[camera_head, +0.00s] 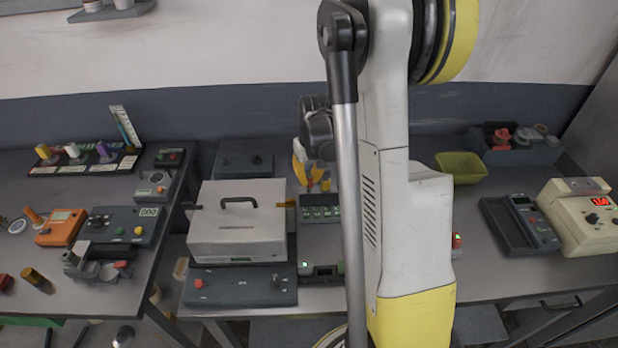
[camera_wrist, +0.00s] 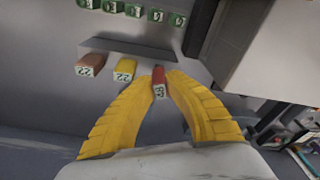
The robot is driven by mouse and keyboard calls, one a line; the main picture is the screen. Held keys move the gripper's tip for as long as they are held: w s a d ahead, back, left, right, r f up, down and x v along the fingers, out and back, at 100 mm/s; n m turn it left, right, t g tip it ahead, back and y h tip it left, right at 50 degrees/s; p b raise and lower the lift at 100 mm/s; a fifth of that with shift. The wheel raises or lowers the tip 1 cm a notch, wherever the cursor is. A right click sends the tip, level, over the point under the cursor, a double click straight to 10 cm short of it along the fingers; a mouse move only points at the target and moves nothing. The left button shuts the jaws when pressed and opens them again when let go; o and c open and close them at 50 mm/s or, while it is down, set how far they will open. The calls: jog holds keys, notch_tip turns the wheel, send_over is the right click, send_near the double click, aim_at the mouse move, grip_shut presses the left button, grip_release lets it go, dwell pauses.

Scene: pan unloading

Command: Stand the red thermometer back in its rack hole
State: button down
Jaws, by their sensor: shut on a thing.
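The red thermometer (camera_wrist: 159,77), with a pale numbered end, is between the tips of my yellow gripper (camera_wrist: 161,84) in the wrist view. My gripper is shut on it. It lines up beside a yellow piece (camera_wrist: 124,67) and an orange-brown piece (camera_wrist: 89,63), both with numbered ends, along a dark grey bar (camera_wrist: 130,48) that looks like the rack. I cannot tell whether the red thermometer is in a hole or above it.
Several green numbered blocks (camera_wrist: 110,6) are near the rack. A large pale box with a black handle (camera_head: 238,222) stands close on the left in the head view. A yellow-green bin (camera_head: 461,167) is to the right. My arm hides the middle of the bench.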

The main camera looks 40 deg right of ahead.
jog(key=shift+f+b, duration=0.9)
jog(key=shift+f, duration=0.1)
dwell(0.4)
jog(key=c, duration=1.4)
grip_release()
jog(key=r, duration=0.4)
jog(key=s+r, duration=0.1)
jog(key=r, duration=0.7)
jog(key=shift+s+a, duration=0.25)
jog(key=shift+s, duration=0.1)
